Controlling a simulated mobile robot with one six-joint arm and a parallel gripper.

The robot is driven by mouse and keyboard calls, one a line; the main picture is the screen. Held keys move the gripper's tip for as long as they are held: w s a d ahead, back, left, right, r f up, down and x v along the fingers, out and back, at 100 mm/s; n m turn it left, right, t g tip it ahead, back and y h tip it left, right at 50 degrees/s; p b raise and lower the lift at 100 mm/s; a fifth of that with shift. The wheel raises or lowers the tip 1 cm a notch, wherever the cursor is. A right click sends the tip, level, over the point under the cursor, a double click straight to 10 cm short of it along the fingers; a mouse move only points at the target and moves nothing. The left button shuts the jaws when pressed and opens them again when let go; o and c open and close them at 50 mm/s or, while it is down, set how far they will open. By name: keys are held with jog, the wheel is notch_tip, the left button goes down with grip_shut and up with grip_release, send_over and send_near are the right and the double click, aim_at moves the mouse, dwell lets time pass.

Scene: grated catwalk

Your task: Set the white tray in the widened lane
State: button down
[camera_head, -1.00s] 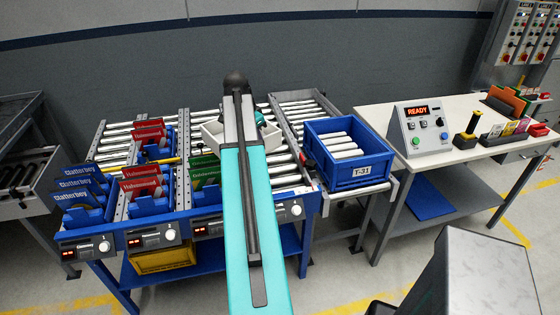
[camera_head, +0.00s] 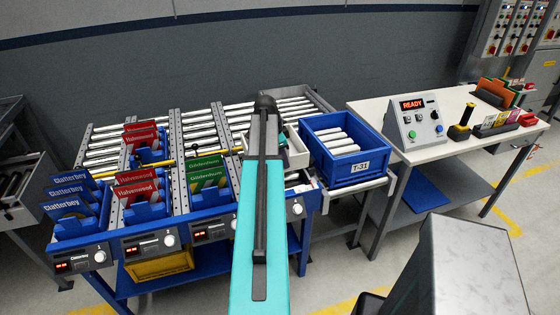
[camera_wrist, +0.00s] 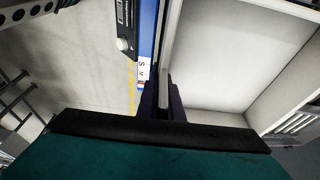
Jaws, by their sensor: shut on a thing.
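The white tray (camera_head: 297,153) is near the right end of the roller rack, partly hidden behind my arm. In the wrist view the tray's pale inside (camera_wrist: 235,45) fills the right half. My gripper (camera_wrist: 162,103) is shut on the tray's wall there; in the head view my arm mostly hides it. The rack has lanes split by grey perforated dividers (camera_head: 217,128). A broad roller lane (camera_head: 238,113) lies right of the last visible divider, its front part covered by my arm. I cannot tell whether the tray touches the rollers.
Blue, red and green (camera_head: 208,178) boxes fill the lanes to the left. A blue tote marked T-31 (camera_head: 358,171) stands close to the tray's right. A white table (camera_head: 455,150) with a READY console (camera_head: 415,122) is further right.

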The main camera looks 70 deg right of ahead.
jog(key=shift+w+f, duration=0.1)
jog(key=shift+w, duration=0.05)
jog(key=shift+a+f+b, duration=0.1)
jog(key=shift+f+b, duration=1.15)
jog(key=shift+f, duration=0.95)
jog(key=shift+f+b, duration=1.25)
jog(key=shift+f, duration=1.05)
jog(key=c, duration=1.4)
grip_release()
jog(key=shift+c, duration=0.2)
jog(key=shift+r, duration=0.1)
jog(key=shift+r+p, duration=2.1)
jog(key=shift+r, duration=1.8)
